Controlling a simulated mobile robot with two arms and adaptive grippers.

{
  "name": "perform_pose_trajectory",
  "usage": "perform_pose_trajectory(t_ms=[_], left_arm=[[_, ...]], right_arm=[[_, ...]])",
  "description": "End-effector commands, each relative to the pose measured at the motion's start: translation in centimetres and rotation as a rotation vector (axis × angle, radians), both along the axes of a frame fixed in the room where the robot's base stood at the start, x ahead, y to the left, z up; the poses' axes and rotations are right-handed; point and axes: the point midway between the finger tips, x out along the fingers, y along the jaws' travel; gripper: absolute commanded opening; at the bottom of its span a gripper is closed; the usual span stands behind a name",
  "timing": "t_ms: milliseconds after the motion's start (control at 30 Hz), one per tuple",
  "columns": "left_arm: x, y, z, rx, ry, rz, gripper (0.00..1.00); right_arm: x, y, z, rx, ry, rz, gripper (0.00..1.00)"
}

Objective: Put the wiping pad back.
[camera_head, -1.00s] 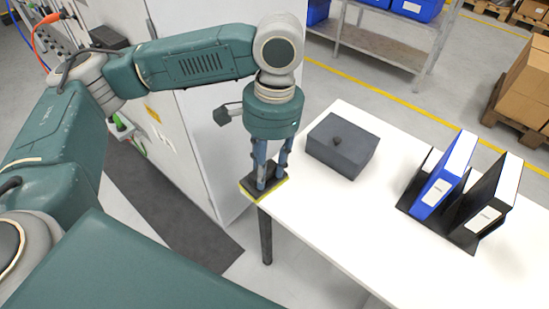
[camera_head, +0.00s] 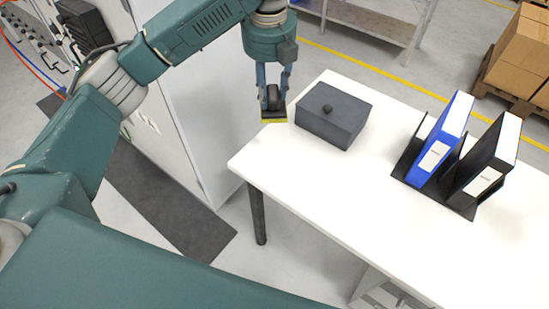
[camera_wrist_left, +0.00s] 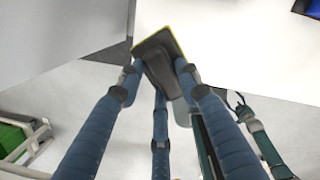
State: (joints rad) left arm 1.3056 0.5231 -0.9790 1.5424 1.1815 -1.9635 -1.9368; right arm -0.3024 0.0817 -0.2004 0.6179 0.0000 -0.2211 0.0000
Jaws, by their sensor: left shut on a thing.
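The wiping pad (camera_head: 274,113) is a dark block with a yellow underside. My left gripper (camera_head: 273,97) is shut on its handle and holds it at the far left part of the white table, beside the left side of a dark grey box. I cannot tell whether the pad touches the table. In the left wrist view the pad (camera_wrist_left: 158,58) sits between the blue fingers (camera_wrist_left: 160,75), with a yellow edge showing along its far side.
The dark grey box (camera_head: 333,117) with a round knob on top stands on the white table (camera_head: 310,190). A blue binder (camera_head: 441,140) and a black binder (camera_head: 489,160) stand in a black holder at the right. A grey cabinet (camera_head: 185,120) is left of the table. The table's front is clear.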

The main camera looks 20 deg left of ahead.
Motion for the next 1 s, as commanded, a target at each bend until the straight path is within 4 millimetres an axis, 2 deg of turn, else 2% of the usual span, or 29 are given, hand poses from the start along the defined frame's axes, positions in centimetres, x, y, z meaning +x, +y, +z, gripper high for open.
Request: perform_pose_trajectory(t_ms=[100,200,367,800,1000], left_arm=[[0.8,0.0,-0.5,-0.002,0.000,-0.170,0.10],[1.1,0.1,-0.7,-0.001,0.001,-0.263,0.10],[1.3,0.2,-1.9,0.001,0.002,-0.318,0.10],[1.1,0.2,-13.0,0.001,0.006,-0.319,0.10],[1.3,0.1,-15.9,0.000,0.000,-0.319,0.10]], right_arm=[[0.3,0.0,-0.5,0.000,-0.004,0.000,0.76],[0.4,0.0,-0.7,0.000,-0.006,0.000,0.76],[0.4,0.0,-0.6,0.001,-0.007,0.000,0.76],[0.4,0.0,0.6,0.001,-0.007,0.000,0.76],[0.4,0.2,0.8,0.003,-0.007,-0.001,0.76]])
